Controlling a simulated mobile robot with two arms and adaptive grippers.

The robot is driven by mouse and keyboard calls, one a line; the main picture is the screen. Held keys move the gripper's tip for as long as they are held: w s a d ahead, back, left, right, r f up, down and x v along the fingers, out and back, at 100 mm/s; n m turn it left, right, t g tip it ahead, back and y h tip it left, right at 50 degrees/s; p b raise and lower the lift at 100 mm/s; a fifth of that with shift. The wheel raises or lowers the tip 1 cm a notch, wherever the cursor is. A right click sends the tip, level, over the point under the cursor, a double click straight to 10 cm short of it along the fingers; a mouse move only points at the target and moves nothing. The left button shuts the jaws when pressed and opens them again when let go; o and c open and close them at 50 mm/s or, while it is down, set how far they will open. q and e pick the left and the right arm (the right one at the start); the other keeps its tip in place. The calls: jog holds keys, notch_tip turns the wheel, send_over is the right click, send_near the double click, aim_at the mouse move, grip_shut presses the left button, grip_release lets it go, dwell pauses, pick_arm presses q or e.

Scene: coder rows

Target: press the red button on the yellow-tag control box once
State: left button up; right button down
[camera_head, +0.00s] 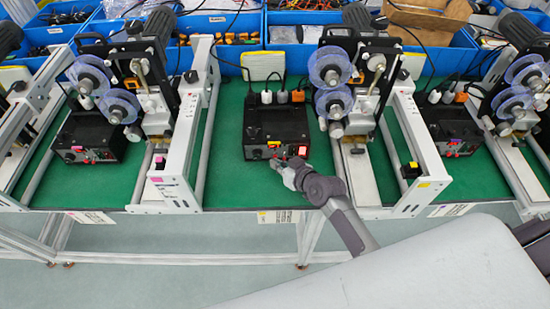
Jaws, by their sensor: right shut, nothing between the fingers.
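The black control box (278,122) stands on the green mat in the middle of the bench. The red button (302,151) is at the right of that face. My right gripper (277,165) is shut and empty, just in front of the box's lower front, a little left of and below the red button. I cannot tell whether its fingertips touch the box. The red button is not covered. My left gripper is not in view.
Similar black boxes stand at left (88,135) and right (455,130), with pinkish tags. Machines with reels and white frames (182,165) flank the middle box. Blue bins (235,62) line the back. Green mat is clear left of my gripper.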

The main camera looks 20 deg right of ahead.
jog(key=shift+w, duration=0.1)
dwell(0.5)
jog(key=shift+w+d+r, duration=0.1)
jog(key=shift+w+d, duration=0.05)
jog(key=shift+w, duration=0.15)
jog(key=shift+r, duration=0.1)
jog(key=shift+s, duration=0.3)
jog(key=shift+s+a+p, duration=0.3)
jog(key=shift+s+p, duration=0.2)
jog(key=shift+s, duration=0.45)
jog(key=shift+s+a+p, duration=0.3)
jog(key=shift+s+p, duration=0.2)
jog(key=shift+s, duration=0.5)
jog(key=shift+s+a+p, duration=0.3)
jog(key=shift+s+p, duration=0.2)
jog(key=shift+s, duration=0.45)
